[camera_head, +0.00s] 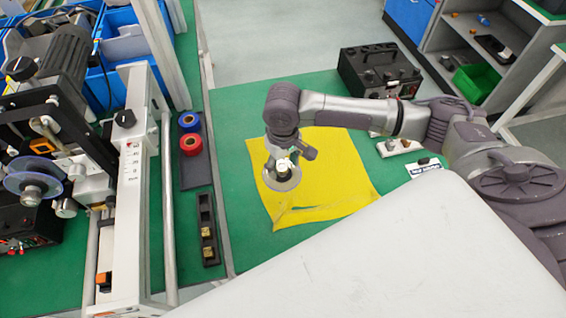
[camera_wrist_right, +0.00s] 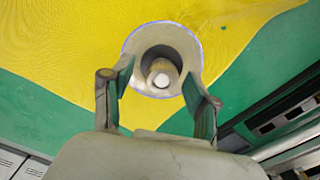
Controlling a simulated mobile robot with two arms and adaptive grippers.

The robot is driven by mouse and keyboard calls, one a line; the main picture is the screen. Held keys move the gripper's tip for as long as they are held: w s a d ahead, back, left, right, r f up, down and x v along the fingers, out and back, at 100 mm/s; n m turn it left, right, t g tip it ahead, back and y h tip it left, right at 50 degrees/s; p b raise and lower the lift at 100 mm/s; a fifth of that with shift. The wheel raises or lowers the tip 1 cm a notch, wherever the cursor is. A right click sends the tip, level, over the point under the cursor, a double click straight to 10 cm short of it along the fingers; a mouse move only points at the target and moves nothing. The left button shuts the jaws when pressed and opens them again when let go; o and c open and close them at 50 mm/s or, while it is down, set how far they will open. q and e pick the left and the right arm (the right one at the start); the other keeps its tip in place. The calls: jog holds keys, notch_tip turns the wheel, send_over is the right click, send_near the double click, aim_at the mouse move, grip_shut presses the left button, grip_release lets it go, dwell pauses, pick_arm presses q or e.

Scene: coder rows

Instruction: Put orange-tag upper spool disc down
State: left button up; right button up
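A pale, thin-rimmed spool disc (camera_head: 293,184) with a raised round hub is over the yellow cloth (camera_head: 335,170). It also shows face-on in the right wrist view (camera_wrist_right: 133,50). No orange tag shows on it. My right gripper (camera_head: 281,165) is above the disc and points down. In the wrist view its two fingers (camera_wrist_right: 158,75) stand apart on either side of the hub; I cannot tell whether they press on it, or whether the disc touches the cloth. My left gripper is out of view.
At left is a machine with another translucent disc (camera_head: 33,187) on it. Blue (camera_head: 189,122) and red (camera_head: 191,144) rolls and a black tray (camera_head: 208,228) lie left of the cloth. A black control box (camera_head: 378,70) stands behind.

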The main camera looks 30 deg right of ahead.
aim_at(282, 167)
notch_tip(282, 167, up, 12)
jog(key=shift+r+b, duration=0.15)
jog(key=shift+b, duration=0.3)
jog(key=shift+a, duration=0.1)
jog(key=shift+c, duration=0.3)
dwell(1.2)
